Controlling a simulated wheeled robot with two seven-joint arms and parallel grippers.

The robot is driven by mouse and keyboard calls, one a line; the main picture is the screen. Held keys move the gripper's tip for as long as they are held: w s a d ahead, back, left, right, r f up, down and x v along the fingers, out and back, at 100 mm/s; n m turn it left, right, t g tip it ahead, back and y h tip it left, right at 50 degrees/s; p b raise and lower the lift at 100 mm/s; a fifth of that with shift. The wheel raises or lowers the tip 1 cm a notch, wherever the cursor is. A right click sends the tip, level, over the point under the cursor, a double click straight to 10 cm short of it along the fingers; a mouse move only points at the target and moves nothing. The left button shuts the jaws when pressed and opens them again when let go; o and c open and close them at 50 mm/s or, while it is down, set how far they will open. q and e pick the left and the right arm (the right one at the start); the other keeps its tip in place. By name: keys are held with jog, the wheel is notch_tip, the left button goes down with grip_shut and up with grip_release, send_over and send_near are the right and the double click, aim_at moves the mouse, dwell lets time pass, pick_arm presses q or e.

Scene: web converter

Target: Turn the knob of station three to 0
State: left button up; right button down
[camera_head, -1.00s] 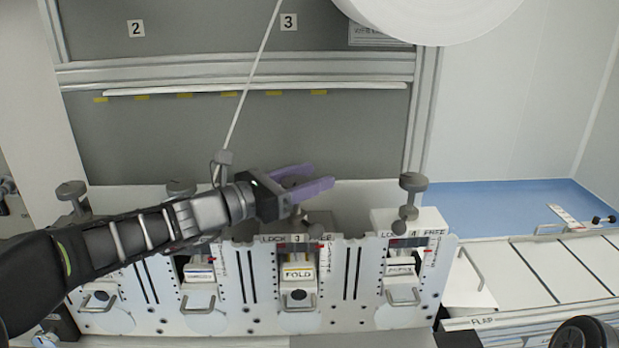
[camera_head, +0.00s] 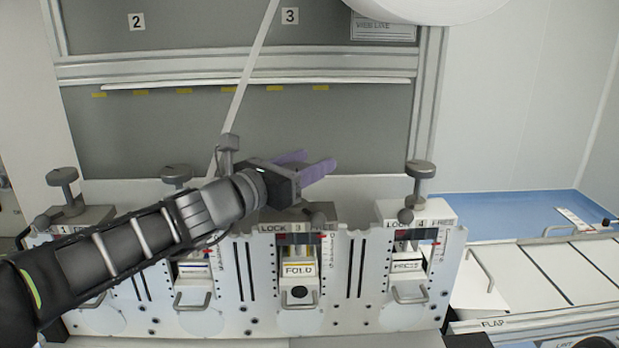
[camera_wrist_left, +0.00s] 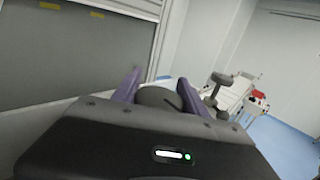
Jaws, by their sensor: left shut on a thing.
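Station three (camera_head: 298,232) is the white unit marked LOCK 3 FREE, with a FOLD label, in the middle of the row in the head view. My left gripper (camera_head: 317,165) reaches over its top from the left, with purple fingers pointing right. In the left wrist view the gripper (camera_wrist_left: 160,88) is shut on a dark, round knob (camera_wrist_left: 158,97) between its fingers. A small dark ball (camera_head: 318,219) shows below the fingers at station three. The knob's setting cannot be read. My right gripper is not in view.
Station four's round-topped knob (camera_head: 420,169) stands to the right of my gripper. Station two's knob (camera_head: 176,174) and station one's knob (camera_head: 62,177) stand to the left. A white strip (camera_head: 245,85) runs up behind my wrist. A white roll (camera_head: 430,8) hangs above.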

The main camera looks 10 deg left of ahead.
pick_arm(q)
jog(key=o, duration=1.4)
jog(key=shift+c, duration=0.2)
jog(key=v, duration=0.7)
jog(key=shift+s+a+b, duration=0.2)
jog(key=shift+s+b, duration=0.1)
jog(key=shift+s, duration=0.05)
jog(key=shift+f, duration=0.1)
